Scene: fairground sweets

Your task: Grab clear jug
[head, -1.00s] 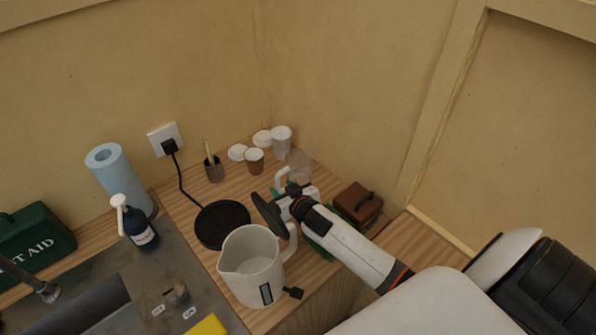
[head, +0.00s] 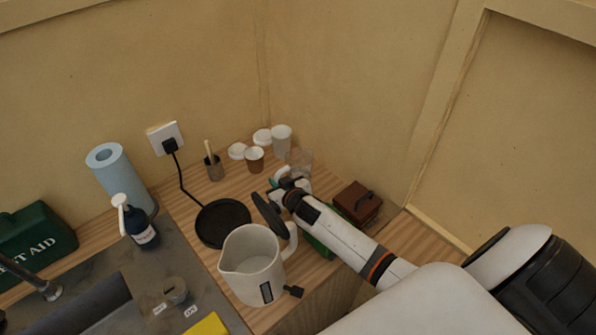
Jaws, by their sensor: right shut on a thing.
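The clear jug (head: 300,160) stands on the wooden counter near the back corner. It is see-through and partly hidden by my right gripper and wrist. My right gripper (head: 284,180) reaches in from the right and is at the jug's near side, shut on it, apparently at the handle; the fingertips are small and partly hidden. My left gripper is not in view.
A cream pitcher (head: 252,262) stands just in front of my right wrist, next to a black round base (head: 222,223). Cups (head: 282,140) and lids (head: 237,151) stand behind. A brown box (head: 357,203) and a green object (head: 318,243) are close to my forearm.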

